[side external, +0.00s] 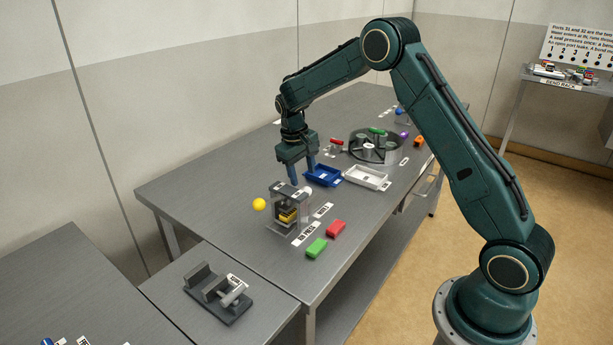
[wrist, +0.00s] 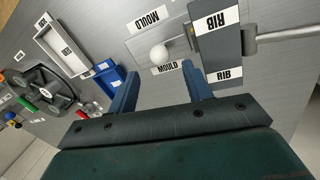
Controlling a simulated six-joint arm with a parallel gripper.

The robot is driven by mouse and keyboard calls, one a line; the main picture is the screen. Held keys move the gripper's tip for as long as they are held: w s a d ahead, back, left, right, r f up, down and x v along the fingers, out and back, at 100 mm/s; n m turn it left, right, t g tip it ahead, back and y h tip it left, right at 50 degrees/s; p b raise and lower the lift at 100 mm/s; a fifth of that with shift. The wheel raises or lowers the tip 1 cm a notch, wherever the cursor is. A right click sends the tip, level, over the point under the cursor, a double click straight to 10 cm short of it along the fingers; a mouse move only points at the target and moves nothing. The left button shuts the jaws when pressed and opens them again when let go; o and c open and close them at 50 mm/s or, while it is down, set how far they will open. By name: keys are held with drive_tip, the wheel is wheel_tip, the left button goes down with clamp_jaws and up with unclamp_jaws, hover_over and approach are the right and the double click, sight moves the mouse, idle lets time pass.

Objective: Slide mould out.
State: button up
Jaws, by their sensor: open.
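The mould's body cannot be told apart clearly. My gripper (side external: 302,182) points down above the table, just behind the hood. Its blue fingers (wrist: 160,68) are apart with nothing between them, and the knob shows just beyond the fingertips.
A yellow ball (side external: 259,204) is left of the hood. Red (side external: 336,229) and green (side external: 317,248) blocks lie in front. A blue tray (side external: 323,176), a white tray (side external: 367,178) and a round dark fixture (side external: 376,146) stand to the right. A grey rod (wrist: 290,34) extends from the RIB block.

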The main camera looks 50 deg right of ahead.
sight(305, 187)
drive_tip(key=shift+s+d+f, duration=0.1)
drive_tip(key=shift+d+f, duration=0.1)
drive_tip(key=shift+f, duration=0.75)
drive_tip(key=shift+d+f, duration=0.15)
drive_tip(key=shift+f, duration=0.85)
drive_tip(key=shift+s+d+f, duration=0.1)
drive_tip(key=shift+d+f, duration=0.1)
drive_tip(key=shift+f, duration=0.75)
drive_tip(key=shift+w, duration=0.1)
clamp_jaws()
